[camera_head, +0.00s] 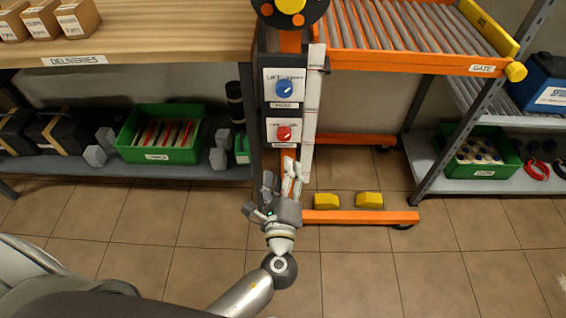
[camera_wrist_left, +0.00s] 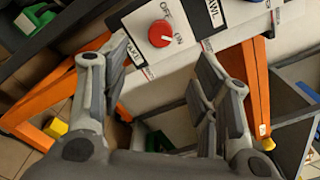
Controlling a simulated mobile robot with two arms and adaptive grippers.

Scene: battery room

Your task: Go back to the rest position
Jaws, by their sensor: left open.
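My left gripper (camera_head: 280,182) is open and empty, fingers pointing up and away, just below the control column. In the left wrist view its two fingers are spread apart (camera_wrist_left: 155,85), with the red knob (camera_wrist_left: 160,33) on its off/on panel beyond them. In the head view the red knob (camera_head: 284,133) sits below a blue knob (camera_head: 284,88) on the column. The gripper appears apart from both knobs. My right gripper is in neither view.
An orange roller cart (camera_head: 415,62) with a gate label stands right of the column. A wooden deliveries bench (camera_head: 150,45) is at left, a green crate (camera_head: 160,155) on its lower shelf. A metal rack with another green crate (camera_head: 447,160) is at right. Tiled floor in front is clear.

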